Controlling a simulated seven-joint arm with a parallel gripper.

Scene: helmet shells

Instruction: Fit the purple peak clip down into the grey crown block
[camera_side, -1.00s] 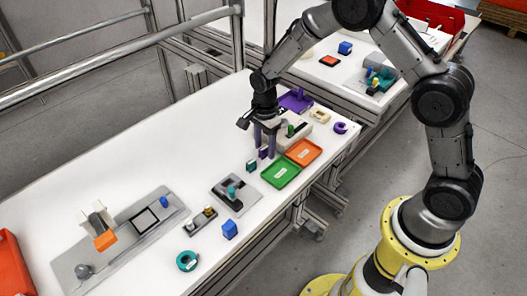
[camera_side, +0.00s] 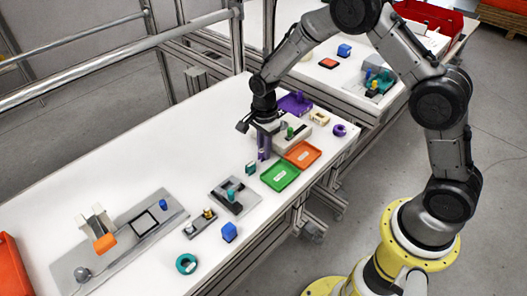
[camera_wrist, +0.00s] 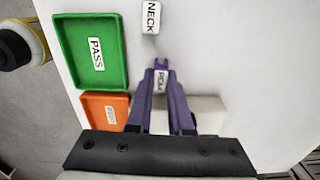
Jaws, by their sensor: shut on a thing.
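My gripper (camera_side: 264,157) points down at the table in the side view and is shut on the purple peak clip. In the wrist view the clip (camera_wrist: 161,80), with a white label, sits between my two purple fingers (camera_wrist: 160,100). Clip and fingers are alike in colour, so the clip's outline is hard to make out in the side view. I cannot tell whether its foot touches the table. The grey crown block (camera_side: 299,141), with a green piece on it, stands just right of my gripper. In the wrist view the block (camera_wrist: 208,113) is partly hidden behind my gripper.
A small teal block (camera_side: 250,168) stands close by at the front; a NECK-labelled block (camera_wrist: 151,17) shows in the wrist view. Green (camera_side: 281,174) and orange (camera_side: 303,154) trays lie to the right. A purple tray (camera_side: 296,102) is behind.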

